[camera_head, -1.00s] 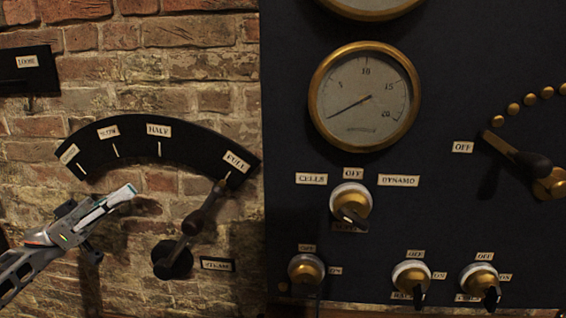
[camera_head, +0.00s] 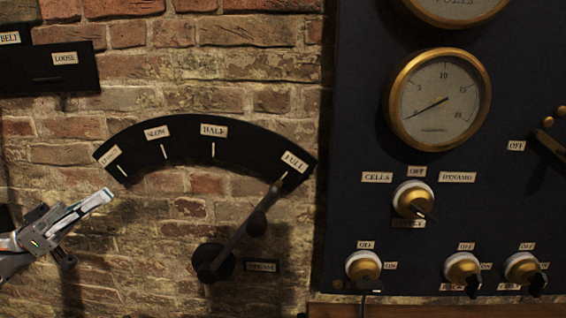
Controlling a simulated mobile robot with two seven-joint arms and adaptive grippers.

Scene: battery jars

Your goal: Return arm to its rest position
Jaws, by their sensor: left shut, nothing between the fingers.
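My left gripper (camera_head: 97,205) is at the lower left in front of the brick wall, shut and empty. It points up and to the right and is apart from the lever. The steam lever (camera_head: 238,240) stands with its tip at the FULL mark of the black curved scale (camera_head: 188,131). My right gripper is not in view.
A dark panel (camera_head: 350,120) fills the right side. It carries a round brass gauge (camera_head: 438,98), a CELLS/DYNAMO switch (camera_head: 413,199) and several brass knobs (camera_head: 363,267) below. A black box (camera_head: 45,75) with a LOOSE label is at the upper left. Bare brick lies between gripper and lever.

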